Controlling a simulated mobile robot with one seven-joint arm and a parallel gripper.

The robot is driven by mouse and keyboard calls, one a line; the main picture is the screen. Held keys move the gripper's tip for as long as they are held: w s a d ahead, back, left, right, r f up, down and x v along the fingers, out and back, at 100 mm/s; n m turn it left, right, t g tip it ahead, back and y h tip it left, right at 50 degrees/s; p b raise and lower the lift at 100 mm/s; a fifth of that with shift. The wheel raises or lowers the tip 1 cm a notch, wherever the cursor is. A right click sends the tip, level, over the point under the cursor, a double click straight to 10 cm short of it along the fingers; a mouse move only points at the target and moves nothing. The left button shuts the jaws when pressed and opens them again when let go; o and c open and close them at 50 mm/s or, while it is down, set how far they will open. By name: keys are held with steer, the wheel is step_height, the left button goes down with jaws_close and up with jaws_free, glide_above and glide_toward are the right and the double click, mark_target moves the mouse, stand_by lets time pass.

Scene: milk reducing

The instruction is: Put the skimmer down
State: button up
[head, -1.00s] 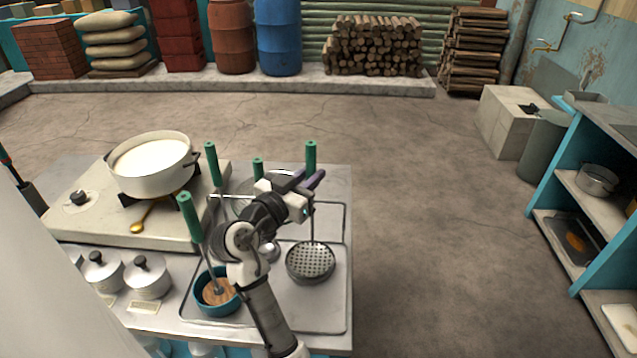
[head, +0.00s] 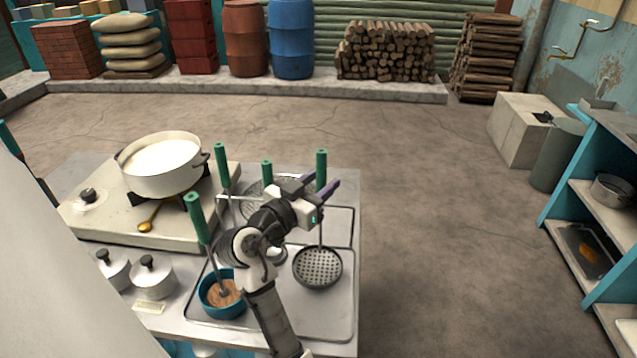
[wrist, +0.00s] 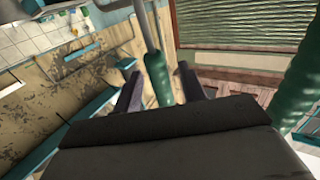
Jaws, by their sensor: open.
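The skimmer has a round perforated metal head (head: 318,268) low over the right part of the metal tray (head: 335,318). It looks upright, with its green handle (head: 321,168) at the top. I cannot tell for sure whether the head touches the tray. My gripper (head: 322,185) is at the lower part of that handle in the head view. In the wrist view, the open fingers (wrist: 159,88) stand either side of a green handle (wrist: 158,78), with gaps showing. My arm hides part of the tray.
Other green-handled tools stand nearby, one in a blue bowl (head: 222,312), one behind (head: 222,165). A pot of milk (head: 162,165) sits on the stove at left. Lidded pots (head: 153,278) stand front left. A shelf (head: 590,205) is far right; the floor between is clear.

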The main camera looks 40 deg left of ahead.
steer(key=s+b, duration=0.3)
steer(key=s, duration=0.9)
steer(key=shift+s, duration=0.15)
